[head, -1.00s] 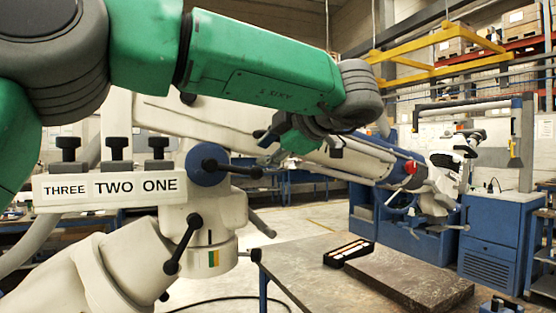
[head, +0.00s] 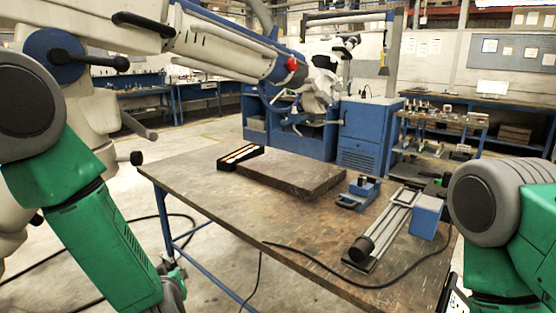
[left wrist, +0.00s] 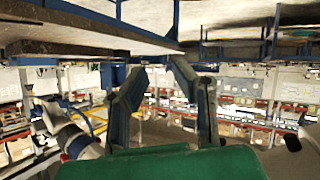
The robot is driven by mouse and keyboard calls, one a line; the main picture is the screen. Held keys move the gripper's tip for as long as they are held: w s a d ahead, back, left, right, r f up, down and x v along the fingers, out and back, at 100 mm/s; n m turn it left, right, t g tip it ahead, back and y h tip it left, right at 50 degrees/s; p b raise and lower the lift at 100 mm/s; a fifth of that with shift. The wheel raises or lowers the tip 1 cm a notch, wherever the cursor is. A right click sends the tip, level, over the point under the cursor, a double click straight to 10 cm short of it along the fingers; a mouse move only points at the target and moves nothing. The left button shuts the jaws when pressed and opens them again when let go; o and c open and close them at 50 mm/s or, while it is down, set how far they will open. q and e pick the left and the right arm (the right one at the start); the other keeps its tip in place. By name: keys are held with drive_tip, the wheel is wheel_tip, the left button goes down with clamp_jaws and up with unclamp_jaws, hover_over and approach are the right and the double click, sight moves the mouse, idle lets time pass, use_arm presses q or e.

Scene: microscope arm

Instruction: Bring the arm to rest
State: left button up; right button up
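The white microscope arm (head: 225,42) runs from the upper left to the centre top of the head view, with a blue joint (head: 54,55) and a red knob (head: 291,63). Its wrapped microscope head (head: 322,88) hangs beyond the table. Part of the arm, with the red knob, shows upside down in the left wrist view (left wrist: 82,140). My left gripper (head: 176,274) hangs low at the bottom left, clear of the microscope arm. In the left wrist view its fingers (left wrist: 158,68) are apart with nothing between them. My right gripper is out of view; only its arm shows at right.
A table (head: 200,205) fills the middle, its left edge near my left arm. On it lie a slab (head: 305,172), a black tray (head: 240,156), a blue device (head: 358,192) and a rail fixture (head: 385,228). A black cable crosses it. Blue benches stand behind.

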use_arm(q)
drive_tip(key=s+f+m+g+h+b, duration=0.1)
drive_tip(key=s+f+m+g+h, duration=0.3)
drive_tip(key=s+f, duration=1.1)
drive_tip(key=s+a+f+m+g, duration=0.1)
drive_tip(key=s+f+g, duration=0.1)
drive_tip(key=s, duration=0.9)
drive_tip(key=s+a+f+m+g, duration=0.2)
drive_tip(key=s+g, duration=0.3)
drive_tip(key=s, duration=0.5)
drive_tip(key=shift+s+f+b, duration=0.4)
drive_tip(key=shift+f+b, duration=0.05)
drive_tip(key=shift+f, duration=0.25)
